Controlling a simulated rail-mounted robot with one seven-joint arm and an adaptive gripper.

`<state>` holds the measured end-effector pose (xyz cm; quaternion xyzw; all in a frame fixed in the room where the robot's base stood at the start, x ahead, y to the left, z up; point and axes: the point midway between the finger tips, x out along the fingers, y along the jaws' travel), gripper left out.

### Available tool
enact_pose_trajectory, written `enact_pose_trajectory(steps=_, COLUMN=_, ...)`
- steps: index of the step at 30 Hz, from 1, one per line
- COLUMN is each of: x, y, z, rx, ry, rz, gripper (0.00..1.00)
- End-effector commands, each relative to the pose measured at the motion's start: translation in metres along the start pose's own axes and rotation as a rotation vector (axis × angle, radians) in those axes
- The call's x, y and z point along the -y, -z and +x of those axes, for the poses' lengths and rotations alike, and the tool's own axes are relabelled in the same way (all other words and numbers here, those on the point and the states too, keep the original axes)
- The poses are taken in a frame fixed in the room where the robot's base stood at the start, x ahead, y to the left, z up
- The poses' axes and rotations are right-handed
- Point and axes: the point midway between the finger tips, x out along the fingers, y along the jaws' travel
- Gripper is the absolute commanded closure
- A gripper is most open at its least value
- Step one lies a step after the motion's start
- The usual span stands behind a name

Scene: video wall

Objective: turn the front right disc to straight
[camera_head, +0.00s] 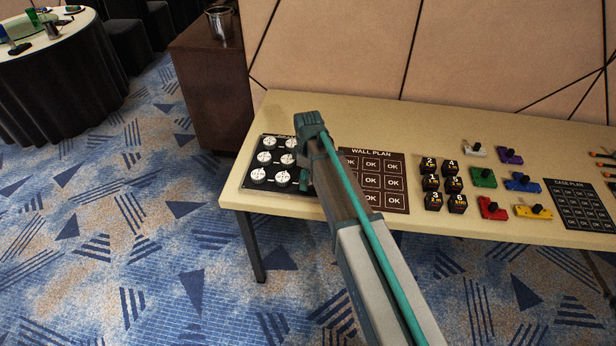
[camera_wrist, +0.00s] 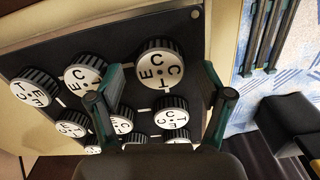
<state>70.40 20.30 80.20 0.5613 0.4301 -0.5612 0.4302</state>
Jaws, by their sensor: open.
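The disc panel (camera_head: 248,165) is a black board with rows of white-faced, dark-rimmed discs at the table's left end. In the head view my arm covers its right side, and the front right disc is hidden there. In the wrist view the front right disc (camera_wrist: 158,72) is the largest, near the board's corner; its face carries letters, among them C, T and E. My gripper (camera_wrist: 162,72) is open, with one teal finger on each side of that disc and nothing held. Whether the fingers touch its rim, I cannot tell. The disc's exact angle is unclear.
Neighbouring discs (camera_wrist: 86,74) and (camera_wrist: 172,114) stand close to the fingers. On the table (camera_head: 420,231), a wall plan card (camera_head: 380,156) with OK cells, black numbered cubes (camera_head: 432,184) and coloured switch blocks (camera_head: 490,208) lie right of the panel. A wooden cabinet (camera_head: 205,85) stands behind left.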

Motion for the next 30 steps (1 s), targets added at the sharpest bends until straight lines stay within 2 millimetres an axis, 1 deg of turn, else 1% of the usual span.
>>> enact_pose_trajectory(steps=4, x=0.0003, y=-0.0002, z=0.0065, rx=0.000, ry=0.001, rz=0.000, gripper=0.21)
enact_pose_trajectory(steps=12, x=0.0002, y=-0.0001, z=0.0073, rx=0.000, ry=0.000, rz=0.000, gripper=0.21)
enact_pose_trajectory(steps=23, x=0.0003, y=-0.0001, z=0.0071, rx=0.000, ry=0.001, rz=0.000, gripper=0.81)
enact_pose_trajectory(steps=30, x=0.0004, y=-0.0001, z=0.0070, rx=0.000, ry=0.001, rz=0.016, gripper=0.81)
